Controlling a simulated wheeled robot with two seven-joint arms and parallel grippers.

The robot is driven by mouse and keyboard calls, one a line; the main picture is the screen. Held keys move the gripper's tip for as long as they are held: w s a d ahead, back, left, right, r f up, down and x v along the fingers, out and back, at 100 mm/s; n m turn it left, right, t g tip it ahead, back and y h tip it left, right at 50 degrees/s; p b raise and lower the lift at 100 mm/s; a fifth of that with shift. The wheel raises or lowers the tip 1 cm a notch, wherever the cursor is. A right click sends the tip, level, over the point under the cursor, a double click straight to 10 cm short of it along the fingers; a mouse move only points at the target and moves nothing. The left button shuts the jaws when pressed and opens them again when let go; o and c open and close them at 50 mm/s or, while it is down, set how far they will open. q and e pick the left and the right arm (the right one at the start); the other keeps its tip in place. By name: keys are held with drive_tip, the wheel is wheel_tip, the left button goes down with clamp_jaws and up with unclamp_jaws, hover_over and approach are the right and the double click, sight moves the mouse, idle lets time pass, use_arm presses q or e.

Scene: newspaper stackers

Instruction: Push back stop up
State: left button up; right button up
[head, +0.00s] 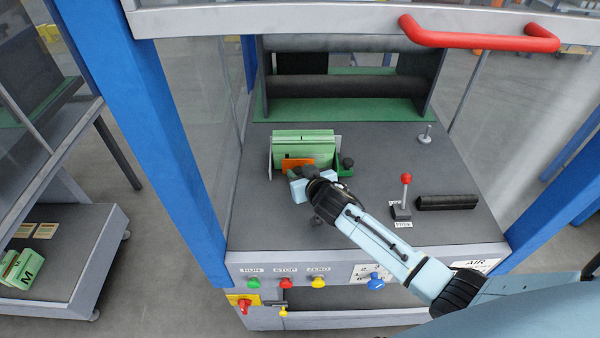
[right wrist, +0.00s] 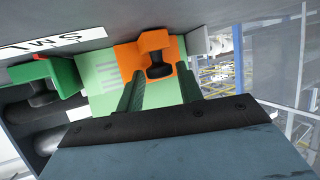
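An orange stop piece (head: 297,164) stands against the front of a light green block (head: 303,141) on the grey machine table. In the right wrist view the orange piece (right wrist: 150,58) carries a black knob (right wrist: 159,71). My right gripper (head: 303,174) is just in front of the orange piece. Its two dark fingers (right wrist: 158,92) are spread, one on each side of the knob's near end, with a gap between them. Contact cannot be made out. My left gripper is not in view.
A darker green bracket (head: 345,171) with a black knob stands right of the block. A red handle (head: 480,37) crosses above. Coloured buttons (head: 285,283) line the front panel.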

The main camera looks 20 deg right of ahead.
drive_tip(key=p+v, duration=0.2)
drive_tip(key=v, duration=1.1)
drive_tip(key=shift+s, duration=0.15)
drive_tip(key=shift+r, duration=0.1)
